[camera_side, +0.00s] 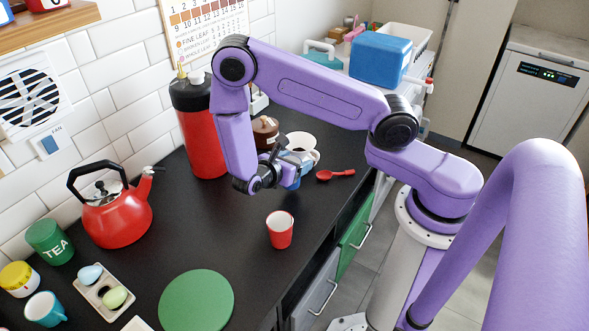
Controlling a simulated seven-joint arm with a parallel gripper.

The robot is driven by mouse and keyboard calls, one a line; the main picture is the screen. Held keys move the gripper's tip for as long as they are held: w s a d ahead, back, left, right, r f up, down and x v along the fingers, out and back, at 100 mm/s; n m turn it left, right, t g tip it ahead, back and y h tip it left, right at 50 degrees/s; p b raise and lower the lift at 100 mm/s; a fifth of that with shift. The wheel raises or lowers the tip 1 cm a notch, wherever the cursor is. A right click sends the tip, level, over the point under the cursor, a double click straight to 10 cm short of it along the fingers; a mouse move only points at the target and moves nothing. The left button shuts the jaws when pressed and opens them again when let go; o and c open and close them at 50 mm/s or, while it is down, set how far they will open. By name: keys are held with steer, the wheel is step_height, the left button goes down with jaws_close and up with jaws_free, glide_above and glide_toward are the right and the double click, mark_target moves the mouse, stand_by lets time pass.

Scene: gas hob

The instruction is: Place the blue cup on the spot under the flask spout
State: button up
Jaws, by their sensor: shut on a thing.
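My gripper (291,168) is low over the black counter, right of the flask, with its fingers shut on the blue cup (295,183). Only part of the cup shows below and between the fingers; whether it touches the counter I cannot tell. The tall red flask (201,140) with a black top stands at the back against the tiled wall. My forearm covers its right side, so its spout and the spot under it are hidden.
A red cup (280,230) stands in front of my gripper. A red spoon (335,174), white cup (303,142) and brown pot (265,131) are near it. A red kettle (117,217), green round mat (197,300), egg tray (104,291) and teal mug (44,309) are left.

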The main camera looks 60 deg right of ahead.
steer(key=shift+f, duration=1.3)
steer(key=shift+f, duration=0.15)
steer(key=o, duration=1.1)
